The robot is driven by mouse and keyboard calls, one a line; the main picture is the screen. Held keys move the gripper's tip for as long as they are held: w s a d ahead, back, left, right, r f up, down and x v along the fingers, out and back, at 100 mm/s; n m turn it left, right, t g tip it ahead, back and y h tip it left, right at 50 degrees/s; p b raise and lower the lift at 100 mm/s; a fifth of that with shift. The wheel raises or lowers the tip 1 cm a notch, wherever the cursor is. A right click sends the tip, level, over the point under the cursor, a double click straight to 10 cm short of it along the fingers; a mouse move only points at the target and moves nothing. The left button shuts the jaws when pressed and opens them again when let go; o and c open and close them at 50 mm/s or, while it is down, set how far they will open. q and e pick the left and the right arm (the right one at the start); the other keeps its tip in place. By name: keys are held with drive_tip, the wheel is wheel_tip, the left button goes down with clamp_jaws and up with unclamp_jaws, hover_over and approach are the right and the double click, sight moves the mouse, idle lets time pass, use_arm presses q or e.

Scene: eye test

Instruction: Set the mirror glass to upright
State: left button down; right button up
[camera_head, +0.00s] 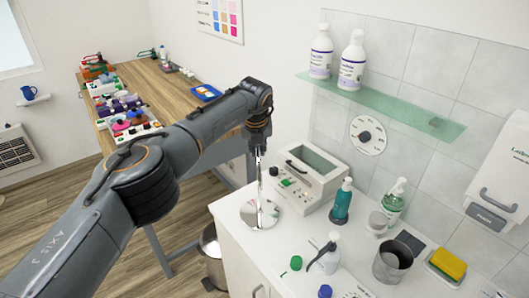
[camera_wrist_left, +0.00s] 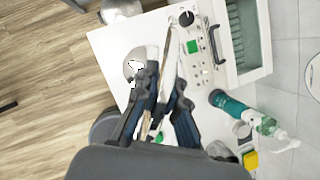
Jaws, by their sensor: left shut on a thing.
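The mirror stands on the white counter. Its round shiny base (camera_head: 256,215) lies near the counter's left edge and also shows in the left wrist view (camera_wrist_left: 132,66). The mirror glass (camera_head: 260,185) is seen nearly edge-on, as a thin strip above the base. In the head view it runs close to vertical, but its exact tilt is hard to tell. My left gripper (camera_head: 258,149) points down and is shut on the upper edge of the glass. In the left wrist view the glass (camera_wrist_left: 170,55) runs between the dark fingers (camera_wrist_left: 163,90). My right gripper is not in view.
A white device (camera_head: 318,176) stands close behind the mirror. A teal bottle (camera_head: 341,203), a pump bottle (camera_head: 391,207), a metal cup (camera_head: 392,263) and a yellow sponge (camera_head: 448,263) stand to the right. A glass shelf (camera_head: 400,108) hangs above. A bin (camera_head: 211,250) stands left of the counter.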

use_arm(q)
drive_tip(key=shift+d+f+y, duration=0.1)
drive_tip(key=shift+y, duration=0.2)
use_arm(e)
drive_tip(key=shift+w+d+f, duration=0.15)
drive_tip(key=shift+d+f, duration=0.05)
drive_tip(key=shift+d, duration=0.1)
use_arm(q)
drive_tip(key=shift+s, duration=0.1)
drive_tip(key=c, duration=1.4)
unclamp_jaws()
drive_tip(key=v, duration=1.2)
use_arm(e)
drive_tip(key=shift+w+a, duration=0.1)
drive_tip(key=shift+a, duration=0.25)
